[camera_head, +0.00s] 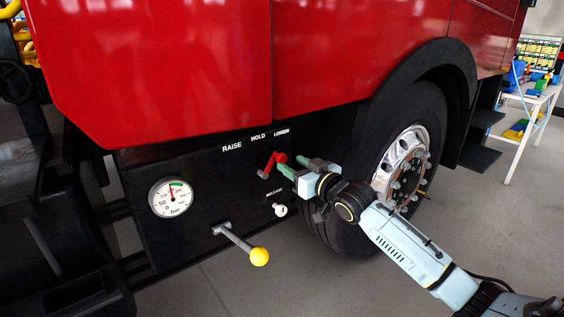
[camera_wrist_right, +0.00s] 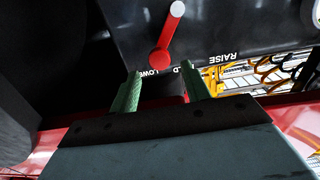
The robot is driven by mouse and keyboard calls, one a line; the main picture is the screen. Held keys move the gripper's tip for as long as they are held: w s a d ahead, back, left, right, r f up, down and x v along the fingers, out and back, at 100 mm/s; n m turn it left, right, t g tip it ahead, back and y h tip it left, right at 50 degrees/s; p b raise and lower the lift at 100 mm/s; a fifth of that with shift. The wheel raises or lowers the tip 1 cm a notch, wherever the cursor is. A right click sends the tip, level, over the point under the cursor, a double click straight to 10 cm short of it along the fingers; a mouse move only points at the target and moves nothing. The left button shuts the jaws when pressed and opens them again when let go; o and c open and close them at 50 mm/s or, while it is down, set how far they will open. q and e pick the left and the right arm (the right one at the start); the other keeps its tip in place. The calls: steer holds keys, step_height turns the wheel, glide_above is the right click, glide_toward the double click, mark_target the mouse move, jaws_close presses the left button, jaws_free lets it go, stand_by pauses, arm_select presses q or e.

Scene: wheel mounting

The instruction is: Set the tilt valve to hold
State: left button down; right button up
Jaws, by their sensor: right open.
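The tilt valve lever (camera_head: 273,163) is red with a grey end and sits on the black panel below the white words RAISE, HOLD and LOWER. In the head view it slants, its red upper end leaning right, toward LOWER. In the right wrist view the lever (camera_wrist_right: 167,38) shows upside down, its red end close to the LOWER word. My right gripper (camera_head: 287,167) is open, its green fingers just right of the lever. In the wrist view the two fingertips of the right gripper (camera_wrist_right: 161,69) are apart, with nothing held between them. My left gripper is not in view.
A pressure gauge (camera_head: 171,197) is at the panel's left. A yellow-knobbed lever (camera_head: 259,256) sticks out below, and a small white knob (camera_head: 280,209) sits under the valve. The truck wheel (camera_head: 405,170) stands right behind my right arm. Red bodywork (camera_head: 160,60) overhangs the panel.

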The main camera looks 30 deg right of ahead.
mark_target(283, 159)
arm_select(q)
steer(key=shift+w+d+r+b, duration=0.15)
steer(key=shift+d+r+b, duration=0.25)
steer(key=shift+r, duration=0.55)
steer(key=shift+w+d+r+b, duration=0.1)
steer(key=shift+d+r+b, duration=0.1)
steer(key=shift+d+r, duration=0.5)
arm_select(e)
steer(key=shift+w+a, duration=0.15)
steer(key=shift+w, duration=1.25)
steer(key=shift+w+a, duration=0.1)
steer(key=shift+w, duration=1.3)
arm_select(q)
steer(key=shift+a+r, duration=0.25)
arm_select(e)
jaws_close()
